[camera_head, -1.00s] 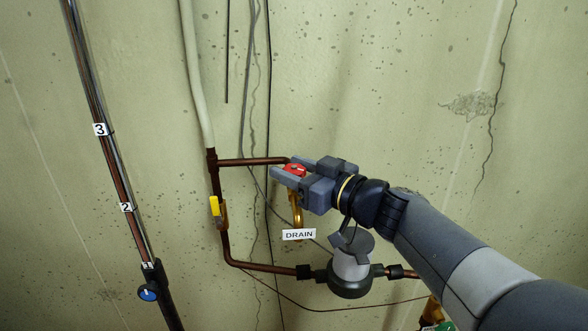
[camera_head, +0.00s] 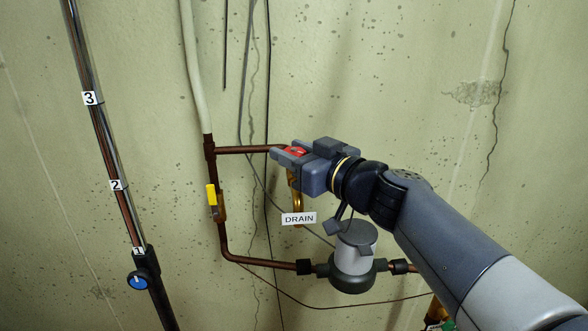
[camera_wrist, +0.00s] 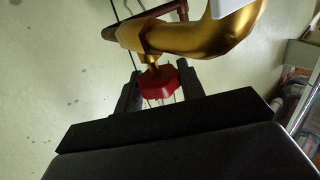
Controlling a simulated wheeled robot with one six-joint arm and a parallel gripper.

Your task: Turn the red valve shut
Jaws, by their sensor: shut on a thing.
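The red valve handle (camera_head: 296,151) sits at the right end of a short copper branch pipe, above a brass spout (camera_head: 296,192). A white "DRAIN" label (camera_head: 299,219) is below it. My gripper (camera_head: 285,154) reaches in from the right and is shut on the red handle, one finger on each side. In the wrist view, the red handle (camera_wrist: 158,92) lies between my gripper's (camera_wrist: 153,90) two dark fingers, in front of the golden spout (camera_wrist: 215,35). The fingers partly hide the handle in the head view.
A yellow-handled valve (camera_head: 211,195) is on the vertical copper pipe to the left. A grey-and-black meter (camera_head: 354,255) is on the lower pipe, beneath my wrist. A numbered pole with a blue knob (camera_head: 138,281) stands at the far left. The wall behind is cracked.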

